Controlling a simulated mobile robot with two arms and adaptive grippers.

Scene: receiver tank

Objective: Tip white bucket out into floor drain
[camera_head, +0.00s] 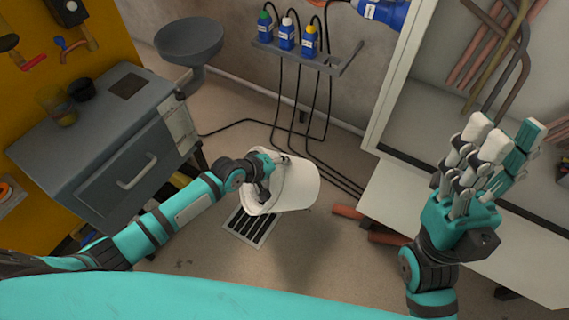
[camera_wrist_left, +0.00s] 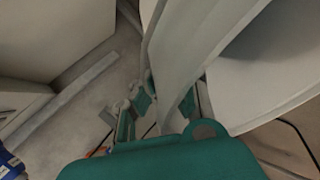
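The white bucket (camera_head: 296,188) is held in the air near the floor drain (camera_head: 249,228), tilted on its side with its mouth toward the left and a little down. My left gripper (camera_head: 270,172) is at the bucket's rim and appears closed on it; its fingers are partly hidden by the bucket wall. In the left wrist view the bucket (camera_wrist_left: 285,70) fills the upper right, with the rim wall between the fingers (camera_wrist_left: 165,100). The drain is a dark slotted grate in the floor, just below and left of the bucket. My right gripper (camera_head: 497,140) is open and empty at the right.
A grey cabinet (camera_head: 110,150) stands at the left, with a grey basin (camera_head: 190,42) behind it. Several bottles sit on a wall rack (camera_head: 305,55), with black hoses hanging to the floor. Red-brown pipes (camera_head: 360,214) lie by a white bench (camera_head: 480,235). Floor around the drain is clear.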

